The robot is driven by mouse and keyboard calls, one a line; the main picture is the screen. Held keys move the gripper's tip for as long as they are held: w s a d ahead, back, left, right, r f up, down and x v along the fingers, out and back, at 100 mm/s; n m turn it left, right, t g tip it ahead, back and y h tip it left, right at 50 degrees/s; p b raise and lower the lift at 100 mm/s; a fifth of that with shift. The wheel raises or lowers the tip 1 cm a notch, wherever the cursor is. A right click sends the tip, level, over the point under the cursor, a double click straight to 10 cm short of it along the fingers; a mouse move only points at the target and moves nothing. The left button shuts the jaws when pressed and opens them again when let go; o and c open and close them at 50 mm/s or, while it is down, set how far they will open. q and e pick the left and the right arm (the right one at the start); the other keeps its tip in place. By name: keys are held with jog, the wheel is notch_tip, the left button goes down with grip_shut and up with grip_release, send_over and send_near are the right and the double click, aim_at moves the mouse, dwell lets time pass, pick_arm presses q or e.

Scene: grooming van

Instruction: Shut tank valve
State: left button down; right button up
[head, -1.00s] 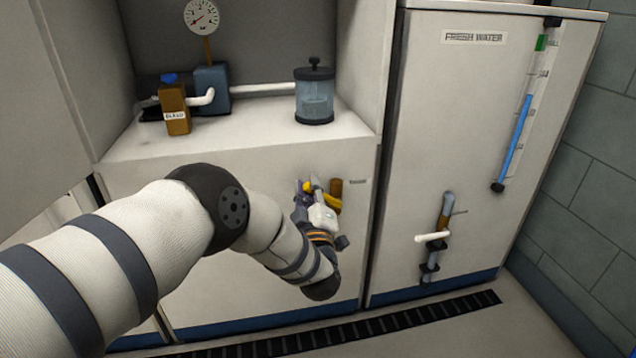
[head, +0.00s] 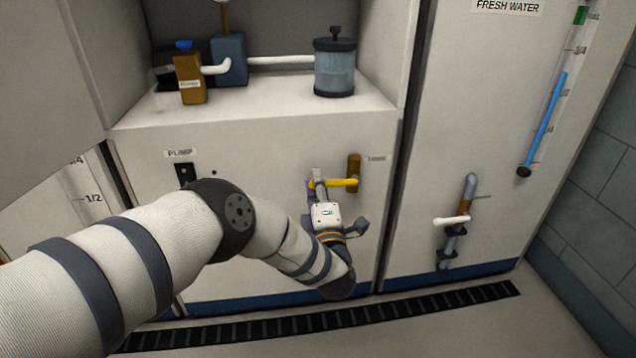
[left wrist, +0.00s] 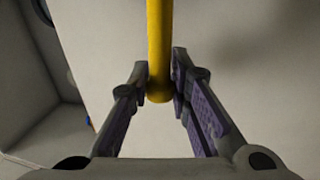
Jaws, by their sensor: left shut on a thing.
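A valve with a brass-brown body (head: 354,167) sits on the white cabinet front, with a small label to its right, too small to read surely. Its yellow lever (head: 347,183) points left, about level. My left gripper (head: 318,183) is shut on the free end of this lever. In the left wrist view the yellow lever (left wrist: 159,50) comes down from the top and its end lies between the purple-padded fingers (left wrist: 160,95). A second valve with a white lever (head: 452,220) is on the fresh water cabinet's pipe, untouched. My right gripper is not in view.
The fresh water cabinet (head: 420,120) stands at right with a level gauge (head: 545,120). A pump switch (head: 185,174) is left of my wrist. A black floor grate (head: 330,317) runs below.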

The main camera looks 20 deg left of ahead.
pick_arm(q)
jog(key=shift+d+f, duration=0.1)
jog(key=shift+f, duration=0.05)
dwell(0.3)
jog(key=c, duration=1.6)
grip_release()
jog(key=v, duration=1.2)
